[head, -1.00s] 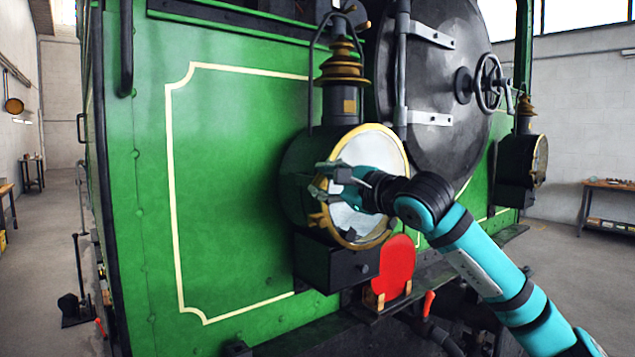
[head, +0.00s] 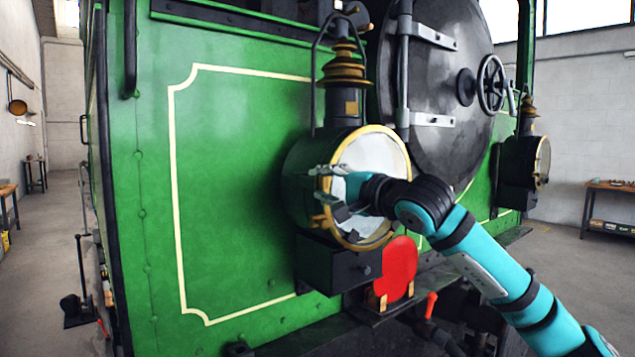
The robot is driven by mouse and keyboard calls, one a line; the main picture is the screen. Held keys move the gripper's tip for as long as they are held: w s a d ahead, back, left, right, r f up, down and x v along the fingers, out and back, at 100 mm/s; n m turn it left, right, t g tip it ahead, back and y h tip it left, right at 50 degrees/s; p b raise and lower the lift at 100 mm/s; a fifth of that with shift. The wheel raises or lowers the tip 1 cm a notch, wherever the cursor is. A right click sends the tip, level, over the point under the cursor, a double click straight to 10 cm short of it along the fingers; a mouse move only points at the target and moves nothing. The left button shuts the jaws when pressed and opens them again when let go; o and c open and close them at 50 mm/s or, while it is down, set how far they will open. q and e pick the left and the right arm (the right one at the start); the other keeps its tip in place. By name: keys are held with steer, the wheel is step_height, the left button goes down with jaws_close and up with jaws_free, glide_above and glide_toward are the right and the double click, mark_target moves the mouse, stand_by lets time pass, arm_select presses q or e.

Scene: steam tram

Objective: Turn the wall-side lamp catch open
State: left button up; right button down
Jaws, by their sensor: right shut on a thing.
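The wall-side lamp (head: 300,165) is a dark round lantern with a brass-rimmed glass front (head: 405,160), mounted on the green tram front. My right gripper (head: 324,186) reaches across the glass to the left side of the brass rim. Its fingers are shut on the lamp catch there, which they mostly hide, so the catch's exact angle cannot be told. A small brass fitting (head: 322,224) shows on the rim just below the fingers. The lamp front appears closed against the body. My left gripper is not in view.
A second lamp (head: 518,170) stands farther right on the tram. A red disc (head: 400,265) sits below the near lamp, beside its dark box base (head: 335,265). The round black door with a handwheel (head: 492,84) is behind my right arm.

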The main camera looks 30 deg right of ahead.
steer(key=shift+s+d+r, duration=0.1)
steer(key=shift+d+r, duration=0.05)
steer(key=shift+r, duration=0.25)
steer(key=c, duration=1)
jaws_free()
steer(key=shift+f, duration=0.1)
steer(key=shift+f, duration=0.1)
steer(key=shift+s, duration=0.15)
steer(key=s, duration=1.1)
steer(key=shift+s+d+r, duration=0.25)
steer(key=shift+d, duration=0.05)
